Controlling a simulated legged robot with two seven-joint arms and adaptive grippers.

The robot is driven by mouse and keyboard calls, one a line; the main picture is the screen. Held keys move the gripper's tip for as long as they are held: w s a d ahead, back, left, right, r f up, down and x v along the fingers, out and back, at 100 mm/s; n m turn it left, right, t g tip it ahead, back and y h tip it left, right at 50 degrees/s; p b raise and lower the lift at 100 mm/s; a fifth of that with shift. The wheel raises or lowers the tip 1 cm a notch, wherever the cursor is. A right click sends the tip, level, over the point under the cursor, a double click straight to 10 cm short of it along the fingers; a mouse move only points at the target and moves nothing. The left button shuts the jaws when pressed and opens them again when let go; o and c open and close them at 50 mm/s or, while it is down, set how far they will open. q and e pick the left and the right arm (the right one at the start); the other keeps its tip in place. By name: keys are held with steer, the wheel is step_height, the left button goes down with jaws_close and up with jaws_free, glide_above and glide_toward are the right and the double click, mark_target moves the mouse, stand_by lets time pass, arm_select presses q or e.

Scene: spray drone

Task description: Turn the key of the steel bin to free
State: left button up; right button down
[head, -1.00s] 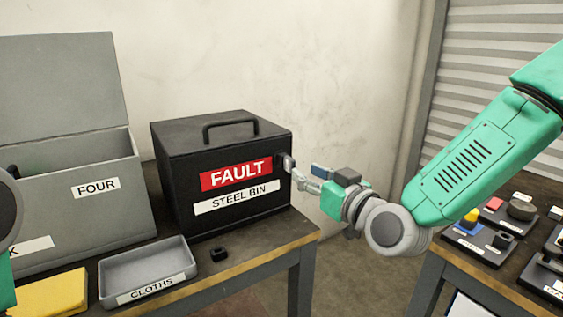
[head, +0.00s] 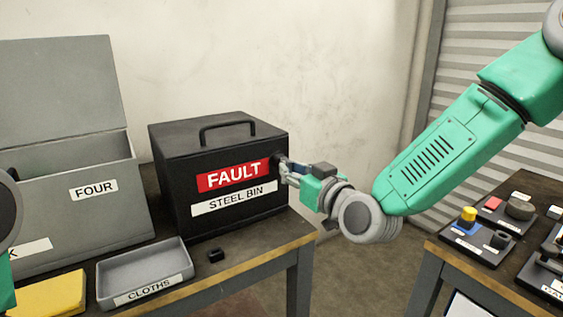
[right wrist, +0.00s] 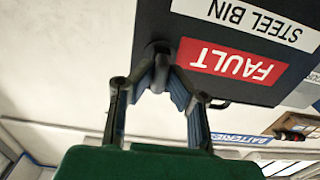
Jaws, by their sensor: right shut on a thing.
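The steel bin (head: 218,222) is a black box with a top handle, a red FAULT label and a white STEEL BIN label. It stands upright on the left table, lid shut. Its dark key (right wrist: 157,74) sticks out near the top right of its labelled face. My right gripper (head: 283,168) is at that corner. In the right wrist view my right gripper (right wrist: 159,82) has its blue-padded fingers closed around the key. In the head view the fingers mostly hide the key. A sliver of my left arm shows at the left edge; its gripper is not seen.
A grey open-lidded box (head: 60,215) marked FOUR stands left of the bin. A right-hand table (head: 437,250) holds several small parts.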

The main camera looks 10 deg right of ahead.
steer(key=shift+w+r+h, duration=0.15)
steer(key=shift+r+h, duration=0.05)
steer(key=shift+h, duration=0.1)
steer(key=shift+a+n, duration=0.15)
steer(key=shift+n, duration=0.95)
steer(key=n, duration=0.3)
steer(key=shift+w, duration=0.1)
steer(key=shift+d+n, duration=0.2)
steer(key=shift+n, duration=1)
steer(key=n, duration=0.3)
steer(key=shift+a+b, duration=0.1)
steer(key=shift+b, duration=0.3)
steer(key=n+b, duration=0.1)
steer(key=n, duration=0.2)
arm_select(q)
steer(key=shift+a+f, duration=0.2)
steer(key=shift+f, duration=0.85)
arm_select(e)
steer(key=shift+n, duration=0.7)
